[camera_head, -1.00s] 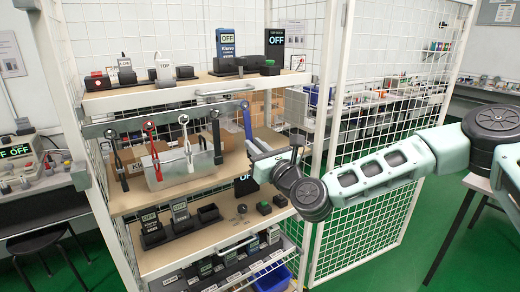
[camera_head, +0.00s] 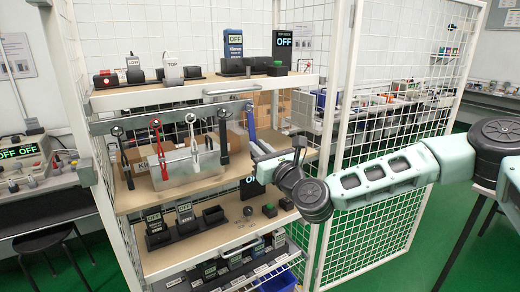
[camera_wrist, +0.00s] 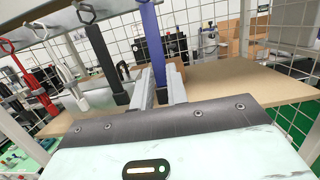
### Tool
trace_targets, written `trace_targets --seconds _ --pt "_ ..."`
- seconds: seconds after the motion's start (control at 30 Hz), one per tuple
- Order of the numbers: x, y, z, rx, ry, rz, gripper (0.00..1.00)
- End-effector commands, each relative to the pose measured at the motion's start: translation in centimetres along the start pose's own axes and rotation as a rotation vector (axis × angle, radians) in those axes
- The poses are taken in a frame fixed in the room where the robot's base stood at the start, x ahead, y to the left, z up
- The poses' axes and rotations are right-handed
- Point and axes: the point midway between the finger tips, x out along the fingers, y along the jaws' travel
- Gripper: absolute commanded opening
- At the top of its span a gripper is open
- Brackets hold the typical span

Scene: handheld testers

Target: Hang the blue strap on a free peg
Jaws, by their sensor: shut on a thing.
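The blue strap (camera_head: 250,121) is upright at the right end of the metal rail (camera_head: 170,119). It also shows in the wrist view (camera_wrist: 150,40), where its top runs out of frame, so I cannot tell whether it sits on a peg. My gripper (camera_head: 256,148) is shut on its lower part; the fingers (camera_wrist: 160,92) are on either side of it. A black strap (camera_head: 123,160), a red strap (camera_head: 157,150), a white strap (camera_head: 193,140) and a dark strap (camera_head: 223,137) hang from the rail left of it.
A silver bin (camera_head: 180,165) stands on the middle shelf behind the hanging straps. An upper shelf (camera_head: 200,90) with testers is above, and a lower shelf (camera_head: 190,250) with testers is below. White mesh panels (camera_head: 385,120) stand right of the shelves, near my arm.

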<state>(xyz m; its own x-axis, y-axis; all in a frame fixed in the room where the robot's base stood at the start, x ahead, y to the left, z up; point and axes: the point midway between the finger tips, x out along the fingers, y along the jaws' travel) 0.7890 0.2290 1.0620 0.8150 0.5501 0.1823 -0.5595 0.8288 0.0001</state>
Motion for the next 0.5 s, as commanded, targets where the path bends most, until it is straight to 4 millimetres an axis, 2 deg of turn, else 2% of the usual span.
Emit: trace_targets --seconds 0.1,0.13,0.2,0.5 --pt "0.00 0.01 0.01 0.000 0.000 0.000 0.00" --pt "0.00 0.01 0.01 0.000 0.000 0.000 0.21" --pt "-0.01 0.01 0.01 0.000 0.000 0.000 0.40" --pt "-0.10 0.01 -0.03 0.000 0.000 0.000 0.41"
